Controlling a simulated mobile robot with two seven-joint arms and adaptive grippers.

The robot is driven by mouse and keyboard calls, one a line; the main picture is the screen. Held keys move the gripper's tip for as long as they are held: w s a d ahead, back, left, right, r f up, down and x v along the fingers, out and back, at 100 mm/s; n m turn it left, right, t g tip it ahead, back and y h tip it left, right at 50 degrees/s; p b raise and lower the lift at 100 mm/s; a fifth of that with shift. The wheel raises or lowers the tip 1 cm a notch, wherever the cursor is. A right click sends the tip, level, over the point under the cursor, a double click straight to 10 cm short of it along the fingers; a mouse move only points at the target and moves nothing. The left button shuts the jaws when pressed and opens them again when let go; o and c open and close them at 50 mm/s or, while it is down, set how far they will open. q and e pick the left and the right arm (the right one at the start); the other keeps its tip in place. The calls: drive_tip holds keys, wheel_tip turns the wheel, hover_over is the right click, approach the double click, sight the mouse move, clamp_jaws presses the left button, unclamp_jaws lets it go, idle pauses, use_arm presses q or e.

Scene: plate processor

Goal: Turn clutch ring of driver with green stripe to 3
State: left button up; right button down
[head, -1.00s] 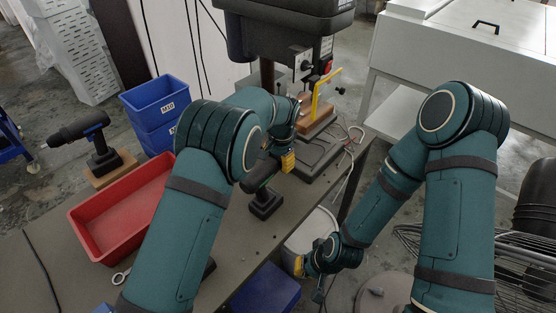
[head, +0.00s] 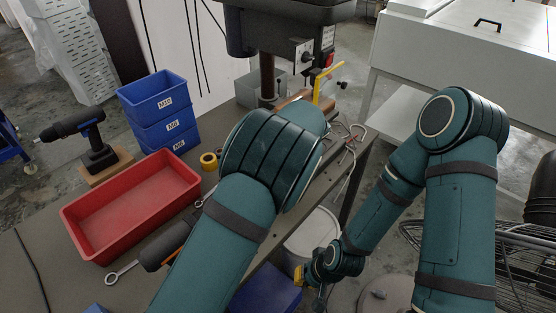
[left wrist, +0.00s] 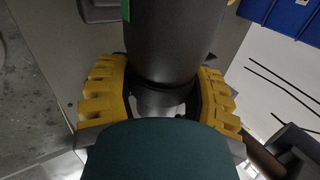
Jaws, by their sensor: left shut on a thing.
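In the left wrist view, a dark, round driver body (left wrist: 176,38) with a green patch at its upper left edge runs between the yellow fingers of my left gripper (left wrist: 163,92). The gripper is shut on this driver, one finger on each side near its narrower end. Clutch numbers cannot be read. In the head view my left arm hides both this driver and the left gripper. My right gripper (head: 302,275) hangs low beside the table, away from the drivers; its jaw state is unclear.
A driver with blue parts (head: 78,127) stands on a wooden block at left. An orange-marked driver (head: 163,250) lies beside the red tray (head: 84,242). Blue bins (head: 163,110), yellow tape (head: 209,160) and a drill press (head: 290,45) stand behind.

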use_arm(q)
drive_tip(key=shift+t+y+b, duration=0.45)
drive_tip(key=shift+t+y, duration=0.05)
drive_tip(key=o, duration=1.2)
drive_tip(key=v, duration=1.2)
drive_tip(key=shift+r, duration=0.1)
